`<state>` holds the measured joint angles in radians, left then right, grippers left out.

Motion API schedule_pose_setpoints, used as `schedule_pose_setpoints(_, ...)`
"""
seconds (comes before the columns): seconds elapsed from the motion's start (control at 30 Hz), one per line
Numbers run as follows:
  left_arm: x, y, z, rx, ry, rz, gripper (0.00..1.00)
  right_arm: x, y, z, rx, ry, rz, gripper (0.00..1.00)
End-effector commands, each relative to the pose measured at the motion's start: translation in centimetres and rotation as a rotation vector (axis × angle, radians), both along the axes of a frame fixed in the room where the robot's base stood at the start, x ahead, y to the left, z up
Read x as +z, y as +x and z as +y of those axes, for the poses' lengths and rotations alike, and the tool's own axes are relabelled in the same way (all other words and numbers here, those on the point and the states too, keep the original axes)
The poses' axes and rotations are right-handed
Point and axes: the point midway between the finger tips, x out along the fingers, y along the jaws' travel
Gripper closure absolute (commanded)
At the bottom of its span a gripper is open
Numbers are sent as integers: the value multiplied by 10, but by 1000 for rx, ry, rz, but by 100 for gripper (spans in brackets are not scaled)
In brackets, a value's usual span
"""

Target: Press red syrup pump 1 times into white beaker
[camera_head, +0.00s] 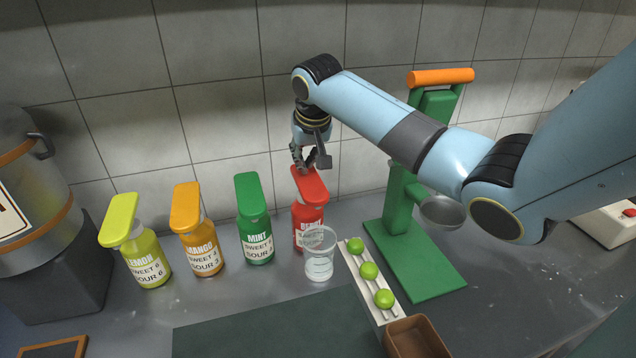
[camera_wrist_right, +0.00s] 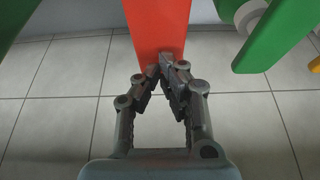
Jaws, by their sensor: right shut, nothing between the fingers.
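The red syrup pump bottle (camera_head: 307,215) stands at the right end of a row of bottles, its label partly hidden by the beaker. Its red pump head (camera_head: 310,184) also fills the top middle of the right wrist view (camera_wrist_right: 160,25). A clear beaker (camera_head: 319,262) with whitish markings stands just in front of the red bottle, below the front of its pump head. My right gripper (camera_head: 311,166) is shut and empty, pointing down at the top of the red pump head; its fingertips also show against the head in the wrist view (camera_wrist_right: 167,70). I cannot tell whether they touch. My left gripper is not in view.
Yellow lemon (camera_head: 146,258), orange mango (camera_head: 200,252) and green mint (camera_head: 256,238) pump bottles stand to the left. A white rack (camera_head: 352,267) with green limes, a brown box (camera_head: 417,338) and a green press (camera_head: 393,215) stand to the right. A metal container (camera_head: 45,235) is at far left.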

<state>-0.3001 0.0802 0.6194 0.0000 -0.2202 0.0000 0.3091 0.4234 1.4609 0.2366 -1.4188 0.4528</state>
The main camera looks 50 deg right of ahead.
Motion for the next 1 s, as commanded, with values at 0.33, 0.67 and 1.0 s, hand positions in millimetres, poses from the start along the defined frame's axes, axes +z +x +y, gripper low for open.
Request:
schedule_pose_setpoints(0.33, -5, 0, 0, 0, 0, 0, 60, -14, 0, 0, 0, 0, 0, 100)
schedule_pose_setpoints(0.67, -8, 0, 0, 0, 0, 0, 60, -26, -1, 0, 0, 0, 1, 100)
schedule_pose_setpoints(1.0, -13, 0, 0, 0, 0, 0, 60, -38, -1, 0, 0, 1, 3, 100)
